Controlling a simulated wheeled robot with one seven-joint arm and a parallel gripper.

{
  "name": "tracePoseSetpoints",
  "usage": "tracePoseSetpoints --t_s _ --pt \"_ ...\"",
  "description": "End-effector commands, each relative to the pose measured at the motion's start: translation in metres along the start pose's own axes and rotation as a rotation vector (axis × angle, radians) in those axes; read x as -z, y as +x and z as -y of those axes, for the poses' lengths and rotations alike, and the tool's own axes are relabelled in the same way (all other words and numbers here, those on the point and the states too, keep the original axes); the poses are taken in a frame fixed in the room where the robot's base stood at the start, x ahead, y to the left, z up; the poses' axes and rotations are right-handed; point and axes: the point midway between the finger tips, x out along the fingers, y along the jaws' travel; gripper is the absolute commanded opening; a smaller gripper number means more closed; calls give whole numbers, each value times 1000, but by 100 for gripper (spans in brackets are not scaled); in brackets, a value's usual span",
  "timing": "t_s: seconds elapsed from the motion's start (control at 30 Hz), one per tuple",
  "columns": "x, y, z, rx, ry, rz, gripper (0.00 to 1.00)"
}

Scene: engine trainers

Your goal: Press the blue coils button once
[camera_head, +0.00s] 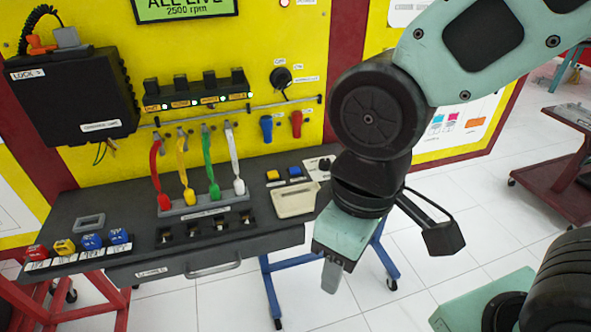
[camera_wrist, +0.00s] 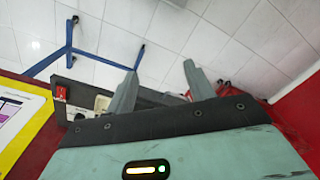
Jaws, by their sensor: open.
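Several blue pieces show in the head view, and I cannot read their labels. One small blue button (camera_head: 294,171) sits beside a yellow button (camera_head: 272,175) at the back right of the dark bench. Two blue blocks (camera_head: 91,241) (camera_head: 118,235) stand in a row with a red block (camera_head: 36,253) and a yellow block (camera_head: 64,247) at the front left edge. My gripper (camera_head: 331,278) points down past the bench's right end, apart from all buttons. In the wrist view my gripper (camera_wrist: 160,70) is open and empty, its fingers spread.
A cream tray (camera_head: 295,200) sits on the bench's right side. Red, yellow, green and white cables (camera_head: 210,170) rise from a grey block behind several dark switches (camera_head: 205,227). The yellow panel (camera_head: 300,60) stands behind. White floor (camera_head: 420,290) is open at the right.

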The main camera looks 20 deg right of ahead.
Motion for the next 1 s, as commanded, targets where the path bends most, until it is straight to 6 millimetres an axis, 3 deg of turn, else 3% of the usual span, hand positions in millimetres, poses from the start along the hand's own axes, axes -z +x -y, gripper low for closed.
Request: tracePoseSetpoints --t_s 0.03,0.17,0.2,1.0 --pt "0 0 0 0 0 0 39" --pt "0 0 0 0 0 0 3" --pt "0 0 0 0 0 0 0" --pt "0 0 0 0 0 0 0"
